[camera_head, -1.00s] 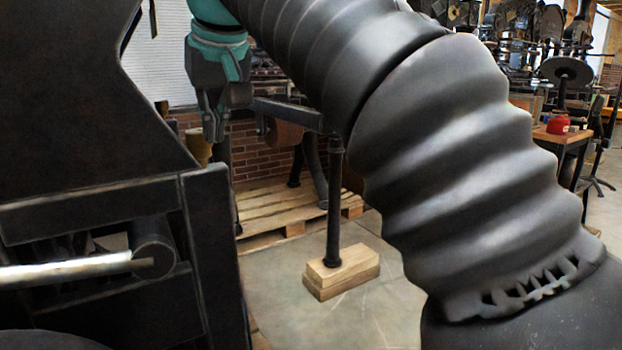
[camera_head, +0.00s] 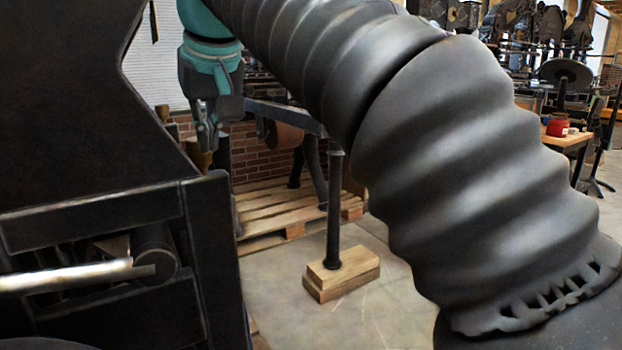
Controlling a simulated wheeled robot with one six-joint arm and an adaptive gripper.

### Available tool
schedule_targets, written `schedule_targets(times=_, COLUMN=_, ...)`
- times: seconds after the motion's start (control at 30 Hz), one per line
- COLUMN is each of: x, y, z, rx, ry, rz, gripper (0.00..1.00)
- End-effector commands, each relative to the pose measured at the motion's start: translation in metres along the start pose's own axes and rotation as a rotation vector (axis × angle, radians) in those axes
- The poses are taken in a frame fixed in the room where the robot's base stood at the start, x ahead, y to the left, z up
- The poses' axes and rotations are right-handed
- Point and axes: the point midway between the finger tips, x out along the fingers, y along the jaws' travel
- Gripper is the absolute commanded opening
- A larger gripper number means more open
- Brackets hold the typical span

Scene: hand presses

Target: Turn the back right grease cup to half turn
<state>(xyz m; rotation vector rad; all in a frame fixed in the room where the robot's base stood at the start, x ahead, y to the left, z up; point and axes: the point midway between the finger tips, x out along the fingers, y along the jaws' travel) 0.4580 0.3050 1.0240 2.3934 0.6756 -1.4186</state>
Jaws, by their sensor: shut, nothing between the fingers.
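My gripper (camera_head: 207,142) hangs fingers down at the upper left, its tips closed together. A brass-coloured grease cup (camera_head: 196,158) stands at the right edge of the dark press, just below and left of my fingertips. The fingertips overlap it in the picture; I cannot tell whether they touch it. A second, smaller brass-coloured piece (camera_head: 163,113) shows further left, at the press's sloping edge. I cannot tell which of the two is the back right cup, nor read any turn mark.
The dark press (camera_head: 80,120) fills the left side, with a bright metal bar (camera_head: 65,275) low down. A black post (camera_head: 334,215) stands on wooden blocks (camera_head: 342,276). A pallet (camera_head: 270,212) lies behind. The floor between is clear.

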Motion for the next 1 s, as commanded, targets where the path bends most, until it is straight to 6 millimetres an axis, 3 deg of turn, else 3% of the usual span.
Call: schedule_targets(times=1.0, x=0.000, y=-0.018, z=-0.002, rx=0.001, ry=-0.001, rz=0.000, gripper=0.00)
